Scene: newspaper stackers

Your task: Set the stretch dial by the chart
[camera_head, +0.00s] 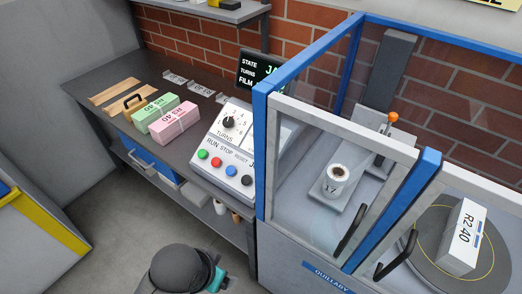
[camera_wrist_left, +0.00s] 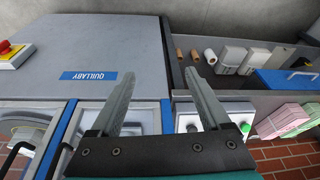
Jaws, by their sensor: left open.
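A black dial (camera_head: 229,122) labelled TURNS sits on the white sloped control panel (camera_head: 212,137). No label reading stretch is legible; the panel's right part is hidden behind the blue guard post. No chart is clearly seen; a sign (camera_head: 490,3) at the top right is cut off. A dark screen (camera_head: 257,68) reads STATE, TURNS and FILM, its right side hidden. My left gripper (camera_wrist_left: 159,74) is open and empty in the left wrist view, with the cabinet front beyond its fingers. Its fingers do not show in the head view. My right gripper is not in view.
Green (camera_head: 155,112) and pink (camera_head: 174,123) bundles lie on the grey bench left of the panel. Red, green, blue and black buttons line the panel's front. A clear guard with blue posts (camera_head: 262,150) stands right. A white bundle (camera_head: 465,238) rests on the turntable.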

